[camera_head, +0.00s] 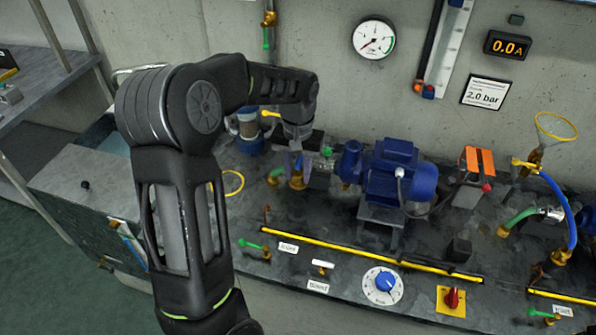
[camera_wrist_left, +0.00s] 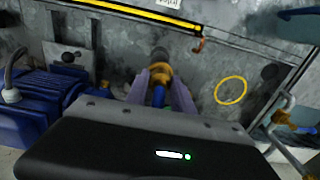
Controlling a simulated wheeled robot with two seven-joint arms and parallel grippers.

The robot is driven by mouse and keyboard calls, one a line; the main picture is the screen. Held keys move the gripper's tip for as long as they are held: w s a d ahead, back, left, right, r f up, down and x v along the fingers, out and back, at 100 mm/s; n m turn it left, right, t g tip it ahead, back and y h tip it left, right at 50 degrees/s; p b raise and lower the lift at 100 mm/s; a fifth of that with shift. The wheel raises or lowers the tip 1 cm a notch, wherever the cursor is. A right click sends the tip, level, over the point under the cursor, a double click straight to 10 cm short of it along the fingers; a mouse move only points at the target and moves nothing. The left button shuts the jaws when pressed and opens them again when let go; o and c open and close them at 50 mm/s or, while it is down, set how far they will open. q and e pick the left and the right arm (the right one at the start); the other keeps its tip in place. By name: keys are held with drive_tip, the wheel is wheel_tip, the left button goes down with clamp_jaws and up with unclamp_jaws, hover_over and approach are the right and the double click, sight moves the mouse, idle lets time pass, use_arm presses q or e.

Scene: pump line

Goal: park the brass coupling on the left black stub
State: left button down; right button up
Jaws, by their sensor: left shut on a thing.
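My left gripper (camera_head: 296,168) points down over the bench, left of the blue pump motor. It is shut on the brass coupling (camera_head: 297,184), which has a blue part above it. In the left wrist view the coupling (camera_wrist_left: 159,71) sits between the fingertips of my left gripper (camera_wrist_left: 160,88). A short dark stub (camera_wrist_left: 160,54) shows just beyond the coupling, in line with it. I cannot tell whether the coupling touches the stub or sits on it. My right gripper is not in view.
The blue pump motor (camera_head: 398,172) stands close right of the gripper. A yellow ring (camera_head: 233,183) lies to its left. A yellow strip (camera_head: 360,252), dial (camera_head: 383,286) and red switch (camera_head: 452,298) are nearer the front. A blue hose (camera_head: 566,208) arches at far right.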

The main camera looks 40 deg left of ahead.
use_arm(q)
drive_tip(key=shift+f, duration=0.1)
idle(0.3)
drive_tip(key=b, duration=0.5)
hover_over(298, 203)
drive_tip(key=shift+f, duration=3.15)
drive_tip(key=shift+f, duration=0.45)
drive_tip(key=c, duration=1)
unclamp_jaws()
drive_tip(key=shift+r, duration=0.1)
drive_tip(key=shift+r+p, duration=2.1)
drive_tip(key=shift+r, duration=0.85)
